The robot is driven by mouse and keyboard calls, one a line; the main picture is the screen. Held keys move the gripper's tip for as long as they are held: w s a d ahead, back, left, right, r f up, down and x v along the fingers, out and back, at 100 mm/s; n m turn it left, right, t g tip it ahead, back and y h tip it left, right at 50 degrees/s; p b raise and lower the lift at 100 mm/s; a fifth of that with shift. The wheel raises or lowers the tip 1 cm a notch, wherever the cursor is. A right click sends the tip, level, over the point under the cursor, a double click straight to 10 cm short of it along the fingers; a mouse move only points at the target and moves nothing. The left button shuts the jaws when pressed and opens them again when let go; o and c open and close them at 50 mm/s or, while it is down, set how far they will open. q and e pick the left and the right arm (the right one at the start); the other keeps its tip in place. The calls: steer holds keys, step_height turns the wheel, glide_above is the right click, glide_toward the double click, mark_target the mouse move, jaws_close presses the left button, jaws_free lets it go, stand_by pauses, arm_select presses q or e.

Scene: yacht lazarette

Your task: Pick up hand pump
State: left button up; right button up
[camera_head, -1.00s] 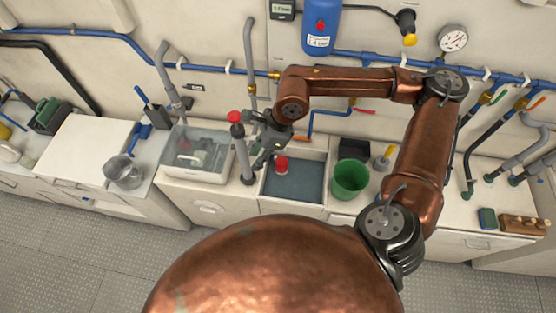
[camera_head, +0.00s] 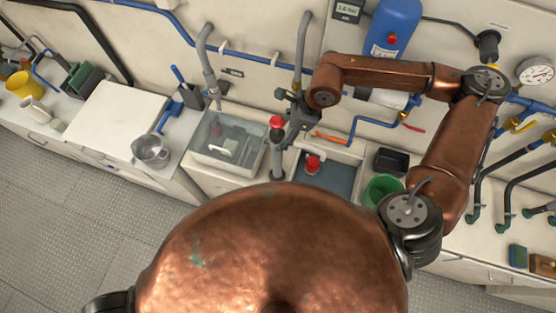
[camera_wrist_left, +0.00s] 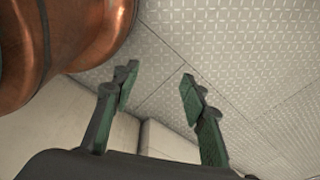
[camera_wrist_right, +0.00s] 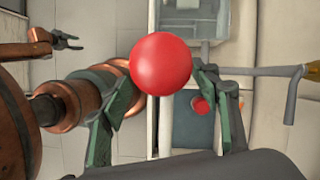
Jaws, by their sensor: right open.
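The hand pump is a grey upright tube (camera_head: 277,160) with a red ball knob (camera_head: 277,121) on top. It stands on the counter between the clear-lidded bin and the sunken basin. My right gripper (camera_head: 290,118) is open beside the upper part of the pump. In the right wrist view the red knob (camera_wrist_right: 160,64) sits large between the parted fingers and hides most of the tube. I cannot tell whether a finger touches it. My left gripper (camera_wrist_left: 158,88) is open and empty over the floor in the left wrist view.
The basin (camera_head: 345,182) to the right holds a red-topped item (camera_head: 313,164). The clear-lidded bin (camera_head: 226,145) stands close on the left. A green bucket (camera_head: 382,188) and a black tray (camera_head: 390,162) are further right. Grey pipes (camera_head: 303,50) rise along the wall behind.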

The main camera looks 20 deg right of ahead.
mark_target(280, 133)
arm_select(q)
steer(key=s+r+p, duration=0.1)
steer(key=s+r, duration=0.1)
steer(key=s, duration=0.2)
arm_select(e)
steer(key=shift+x, duration=1.1)
steer(key=shift+w+a+f, duration=0.15)
steer(key=shift+w+f, duration=0.45)
steer(key=shift+f, duration=0.25)
steer(key=shift+s, duration=0.15)
steer(key=shift+c, duration=0.4)
steer(key=shift+w, duration=0.2)
steer(key=c, duration=0.6)
steer(key=shift+s, duration=0.1)
steer(key=shift+c, duration=1.1)
steer(key=c, duration=0.3)
jaws_close()
arm_select(q)
steer(key=w, duration=0.4)
steer(key=shift+w, duration=0.35)
